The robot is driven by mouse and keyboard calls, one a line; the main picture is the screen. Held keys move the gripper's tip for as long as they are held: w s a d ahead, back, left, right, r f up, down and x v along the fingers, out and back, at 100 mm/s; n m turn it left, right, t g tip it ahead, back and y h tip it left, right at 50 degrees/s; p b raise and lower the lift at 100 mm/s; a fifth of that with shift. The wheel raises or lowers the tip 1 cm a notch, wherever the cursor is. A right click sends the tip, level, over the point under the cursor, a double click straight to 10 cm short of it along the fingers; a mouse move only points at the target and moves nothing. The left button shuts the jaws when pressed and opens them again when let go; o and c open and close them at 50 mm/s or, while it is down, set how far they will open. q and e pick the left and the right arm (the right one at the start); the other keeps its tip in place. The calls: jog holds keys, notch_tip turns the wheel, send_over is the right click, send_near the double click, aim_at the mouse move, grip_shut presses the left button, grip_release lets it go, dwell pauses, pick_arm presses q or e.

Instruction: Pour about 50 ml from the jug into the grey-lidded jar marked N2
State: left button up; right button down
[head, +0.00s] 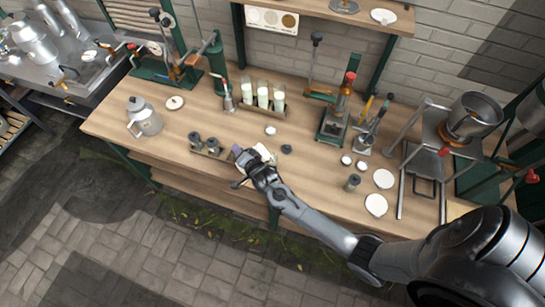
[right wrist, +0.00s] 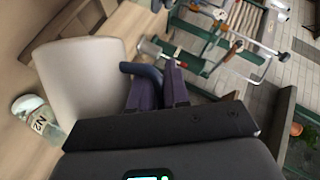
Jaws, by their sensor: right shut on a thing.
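My right gripper (head: 250,165) is shut on the pale jug (head: 264,152) near the front edge of the workbench. In the right wrist view the jug (right wrist: 85,85) is a large, smooth, off-white body, and the dark fingers (right wrist: 155,88) are at its handle. The inside of the jug is hidden. A clear glass jar marked N2 (right wrist: 40,122) stands left of the jug in the right wrist view. I see no grey lid on its rim there. I cannot pick this jar out surely in the head view. My left gripper is not in view.
Two dark-topped jars (head: 204,144) stand on a small board left of the gripper. A small dark disc (head: 287,149) lies to its right.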

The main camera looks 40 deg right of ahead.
jog(key=shift+d, duration=0.1)
dwell(0.5)
jog(key=shift+r, duration=0.1)
dwell(0.6)
jog(key=shift+d+b, duration=0.1)
jog(key=shift+b, duration=0.2)
dwell(0.4)
jog(key=shift+s+d+r+m, duration=0.1)
jog(key=shift+m, duration=0.2)
dwell(0.4)
dwell(0.5)
